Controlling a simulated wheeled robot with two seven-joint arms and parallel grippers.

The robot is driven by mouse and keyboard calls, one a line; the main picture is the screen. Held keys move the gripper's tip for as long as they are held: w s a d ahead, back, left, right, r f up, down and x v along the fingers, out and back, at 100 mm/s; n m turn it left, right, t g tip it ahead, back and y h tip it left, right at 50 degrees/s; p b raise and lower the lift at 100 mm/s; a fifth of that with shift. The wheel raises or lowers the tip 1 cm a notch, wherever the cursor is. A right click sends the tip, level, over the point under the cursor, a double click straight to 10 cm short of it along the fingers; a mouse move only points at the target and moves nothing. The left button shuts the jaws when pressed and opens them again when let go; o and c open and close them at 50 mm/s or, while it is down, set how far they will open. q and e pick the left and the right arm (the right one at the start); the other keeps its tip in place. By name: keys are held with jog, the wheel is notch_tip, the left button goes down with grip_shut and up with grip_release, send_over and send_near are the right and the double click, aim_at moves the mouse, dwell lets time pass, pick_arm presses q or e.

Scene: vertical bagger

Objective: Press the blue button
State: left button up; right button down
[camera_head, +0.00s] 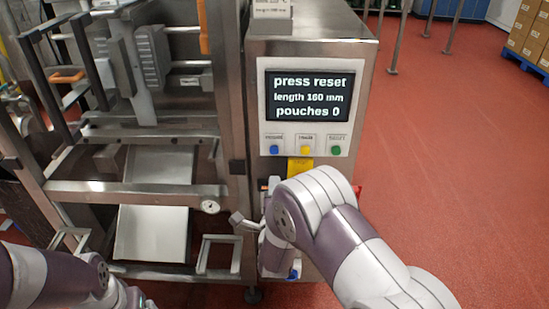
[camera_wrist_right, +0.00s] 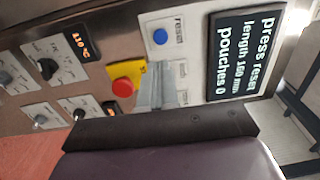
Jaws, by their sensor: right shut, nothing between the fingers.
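The blue button (camera_head: 274,150) is the left one in a row on the machine's panel, under the screen. It also shows in the wrist view (camera_wrist_right: 159,36), uncovered. My right gripper (camera_wrist_right: 155,70) is shut and empty, with its grey fingers towards the panel. In the wrist view the fingers lie below the blue button and hide the other buttons of the row. I cannot tell whether they touch the panel. In the head view my right arm hides most of this gripper. My left arm enters at the bottom left, but its gripper is out of view.
The screen (camera_head: 309,97) reads "press reset", length 160 mm, pouches 0. A yellow button (camera_head: 305,150) and a green button (camera_head: 336,150) sit beside the blue one. A red emergency stop (camera_wrist_right: 122,88) is close to my fingers. Metal framing stands left; red floor lies open right.

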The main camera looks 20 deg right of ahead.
aim_at(275, 152)
jog(key=p+x, duration=0.1)
jog(key=x, duration=0.9)
jog(key=shift+w+p, duration=0.2)
jog(key=shift+p, duration=0.15)
pick_arm(q)
jog(key=shift+r, duration=0.95)
